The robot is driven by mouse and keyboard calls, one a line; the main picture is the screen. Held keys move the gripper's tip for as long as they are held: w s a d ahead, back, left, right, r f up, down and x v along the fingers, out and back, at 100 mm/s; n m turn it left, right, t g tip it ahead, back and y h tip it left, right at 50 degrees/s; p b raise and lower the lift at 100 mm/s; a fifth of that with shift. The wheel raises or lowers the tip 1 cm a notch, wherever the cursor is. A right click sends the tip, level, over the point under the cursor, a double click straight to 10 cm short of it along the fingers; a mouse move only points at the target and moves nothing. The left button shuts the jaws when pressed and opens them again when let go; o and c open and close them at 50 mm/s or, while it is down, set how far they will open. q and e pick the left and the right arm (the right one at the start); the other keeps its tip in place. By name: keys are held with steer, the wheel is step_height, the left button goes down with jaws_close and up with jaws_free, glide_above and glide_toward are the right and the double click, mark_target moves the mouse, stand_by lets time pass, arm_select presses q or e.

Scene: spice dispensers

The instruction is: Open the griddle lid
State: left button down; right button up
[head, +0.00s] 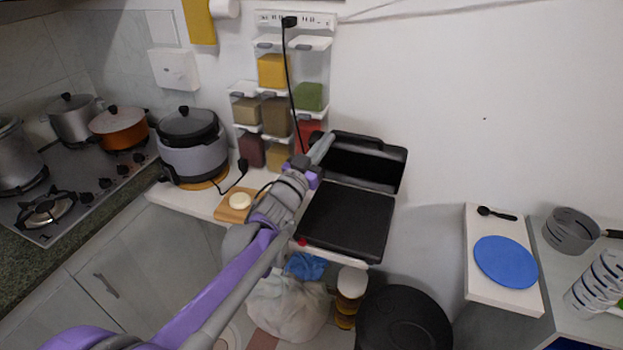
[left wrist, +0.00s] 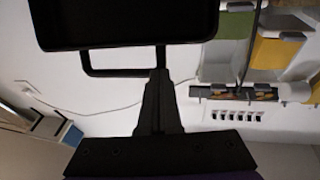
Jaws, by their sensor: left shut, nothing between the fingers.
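The black griddle stands on the counter with its lid (head: 370,162) raised, leaning back near the wall. Its flat black lower plate (head: 345,220) is exposed. My left gripper (head: 324,146) is at the upper left edge of the lid, shut and empty. In the left wrist view the lid (left wrist: 125,22) fills the top, with its bar handle (left wrist: 115,73) below it. The shut fingers of the left gripper (left wrist: 160,90) reach up to the right end of that handle; I cannot tell whether they touch it. My right gripper is in neither view.
Spice dispensers (head: 272,72) hang on the wall left of the lid, with a black cord in front. A cooker (head: 190,150) and a wooden board (head: 233,208) stand left. A blue plate (head: 505,262) lies at right. A black bin (head: 403,320) stands below.

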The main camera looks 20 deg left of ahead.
arm_select(q)
steer(key=w+r+g+p, duration=0.1)
steer(key=w+r, duration=0.3)
steer(key=w, duration=0.9)
steer(key=shift+d+r+y+p, duration=0.25)
steer(key=shift+y+p, duration=0.05)
steer(key=shift+p, duration=0.5)
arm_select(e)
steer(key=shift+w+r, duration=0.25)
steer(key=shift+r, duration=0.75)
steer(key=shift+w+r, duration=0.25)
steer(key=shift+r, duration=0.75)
arm_select(q)
steer(key=shift+s, duration=0.1)
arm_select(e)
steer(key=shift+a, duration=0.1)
